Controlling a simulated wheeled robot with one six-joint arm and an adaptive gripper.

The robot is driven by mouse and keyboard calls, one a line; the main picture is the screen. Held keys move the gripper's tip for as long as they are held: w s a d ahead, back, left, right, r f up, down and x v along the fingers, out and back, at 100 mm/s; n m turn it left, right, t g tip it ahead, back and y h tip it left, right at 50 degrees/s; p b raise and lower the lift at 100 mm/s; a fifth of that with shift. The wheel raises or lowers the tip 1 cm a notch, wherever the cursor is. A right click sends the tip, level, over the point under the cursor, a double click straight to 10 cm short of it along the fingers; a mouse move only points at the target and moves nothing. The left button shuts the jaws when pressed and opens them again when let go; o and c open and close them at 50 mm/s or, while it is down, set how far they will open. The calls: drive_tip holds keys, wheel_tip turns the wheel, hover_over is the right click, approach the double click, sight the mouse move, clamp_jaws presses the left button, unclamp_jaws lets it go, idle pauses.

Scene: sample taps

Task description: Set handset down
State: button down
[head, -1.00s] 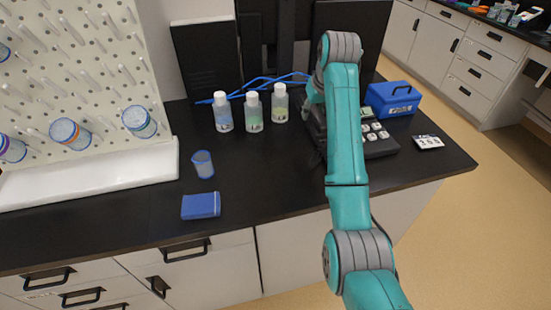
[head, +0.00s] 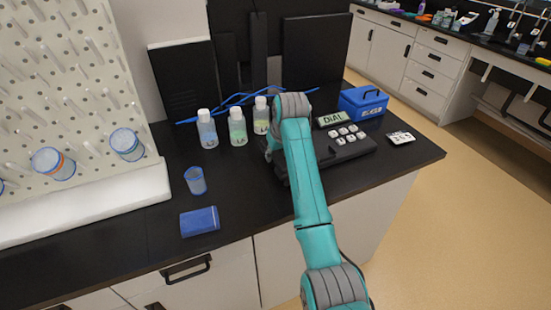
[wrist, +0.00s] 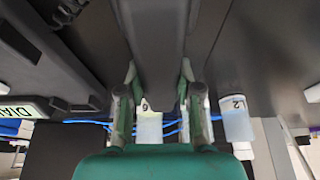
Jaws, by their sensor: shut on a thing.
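The handset (wrist: 160,40) is a long dark grey bar in the wrist view. My gripper (wrist: 158,78) is shut on it, with a finger on each side. In the head view my arm hides most of the gripper and handset, at the left of the phone base. The dark phone base (head: 350,148) has white keys and a green DIAL display (head: 333,118). In the wrist view its display (wrist: 22,111) shows at the left, apart from the fingers. Whether the handset touches the counter cannot be told.
Bottles with white caps (head: 237,128) stand left of my arm, before blue tubing. A blue cup (head: 195,181) and blue box (head: 200,221) lie further left. A blue case (head: 363,103) and small card (head: 401,138) are right. Black counter (head: 250,205) is bare before the bottles.

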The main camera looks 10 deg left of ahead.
drive_tip(key=shift+f, duration=1)
drive_tip(key=shift+f, duration=0.15)
drive_tip(key=c, duration=0.8)
unclamp_jaws()
drive_tip(key=v, duration=1.2)
